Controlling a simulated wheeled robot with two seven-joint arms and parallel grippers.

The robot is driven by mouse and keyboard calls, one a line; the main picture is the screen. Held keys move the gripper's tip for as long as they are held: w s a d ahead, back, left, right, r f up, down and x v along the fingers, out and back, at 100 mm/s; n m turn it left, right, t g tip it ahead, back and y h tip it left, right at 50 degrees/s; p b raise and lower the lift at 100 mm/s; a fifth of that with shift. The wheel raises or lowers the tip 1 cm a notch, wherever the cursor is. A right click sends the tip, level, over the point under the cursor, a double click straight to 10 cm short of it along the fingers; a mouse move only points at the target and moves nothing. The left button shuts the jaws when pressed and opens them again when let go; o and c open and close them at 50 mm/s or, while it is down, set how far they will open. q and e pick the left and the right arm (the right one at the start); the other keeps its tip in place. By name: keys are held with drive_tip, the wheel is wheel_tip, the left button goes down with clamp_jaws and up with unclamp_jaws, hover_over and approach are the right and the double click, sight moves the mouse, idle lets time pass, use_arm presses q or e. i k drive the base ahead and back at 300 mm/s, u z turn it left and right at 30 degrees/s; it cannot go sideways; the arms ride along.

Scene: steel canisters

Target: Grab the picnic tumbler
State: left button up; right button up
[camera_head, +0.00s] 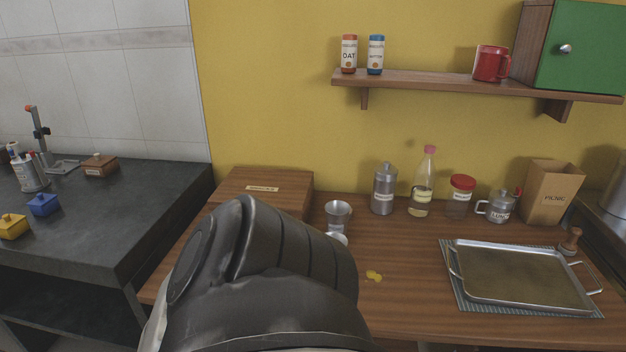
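A small steel cup with a wide open rim (338,214) stands upright on the wooden counter, left of the middle; it has the shape of a tumbler, and I read no picnic label on it. A pale round thing (341,239) just in front of it is mostly hidden by my dark arm, so I cannot tell what it is. A lidded steel canister (384,188) with a label stands right of the cup. Neither of my grippers shows.
A bottle with a pink cap (424,184), a red-lidded jar (460,197) and a labelled steel mug (498,206) stand along the back. A metal tray (449,262) fills the right front. A wooden box (262,182) is at left.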

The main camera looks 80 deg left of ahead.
sight(337, 223)
drive_tip(key=u, duration=1.2)
drive_tip(key=i, duration=0.4)
drive_tip(key=u, duration=2.05)
